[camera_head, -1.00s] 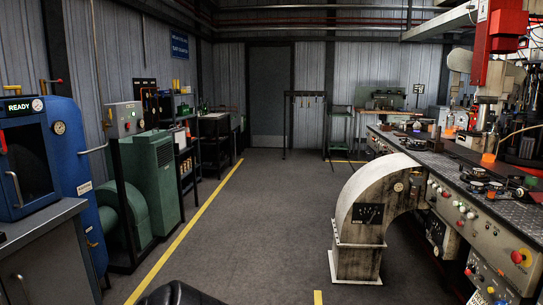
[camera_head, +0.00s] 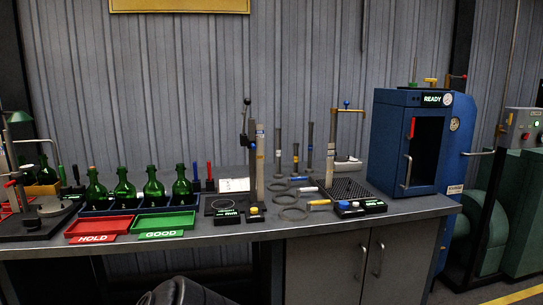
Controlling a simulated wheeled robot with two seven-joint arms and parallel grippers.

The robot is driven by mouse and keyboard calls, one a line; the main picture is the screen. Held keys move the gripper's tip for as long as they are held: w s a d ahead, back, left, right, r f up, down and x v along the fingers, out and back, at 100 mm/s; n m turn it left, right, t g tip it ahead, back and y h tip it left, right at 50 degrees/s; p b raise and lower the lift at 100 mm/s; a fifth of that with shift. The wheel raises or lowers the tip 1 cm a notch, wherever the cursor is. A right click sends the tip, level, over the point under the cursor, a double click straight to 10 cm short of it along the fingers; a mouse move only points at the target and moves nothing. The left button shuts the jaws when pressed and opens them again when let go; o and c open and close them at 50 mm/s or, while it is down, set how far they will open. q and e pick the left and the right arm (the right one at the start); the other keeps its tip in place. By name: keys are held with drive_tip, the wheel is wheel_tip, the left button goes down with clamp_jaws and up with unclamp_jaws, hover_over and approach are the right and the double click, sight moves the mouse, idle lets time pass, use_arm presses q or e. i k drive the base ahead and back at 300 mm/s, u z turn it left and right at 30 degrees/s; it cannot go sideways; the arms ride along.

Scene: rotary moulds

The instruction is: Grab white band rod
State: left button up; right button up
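Several grey rods with dark tops stand upright at the back of the workbench. The bands are too small to tell for certain which one is white. No gripper holds or touches any rod in view. Neither of my grippers is in view.
The workbench (camera_head: 300,227) also bears ring-ended tools (camera_head: 294,213), a dark perforated plate (camera_head: 350,190), green bottles (camera_head: 154,190), a red HOLD tray (camera_head: 97,229) and a green GOOD tray (camera_head: 165,223). A blue READY cabinet (camera_head: 391,140) stands at the right. A gauge post (camera_head: 252,150) stands left of the rods.

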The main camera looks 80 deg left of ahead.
sight(278, 175)
drive_tip(key=u, duration=2.45)
drive_tip(key=i, duration=0.55)
drive_tip(key=z, duration=0.05)
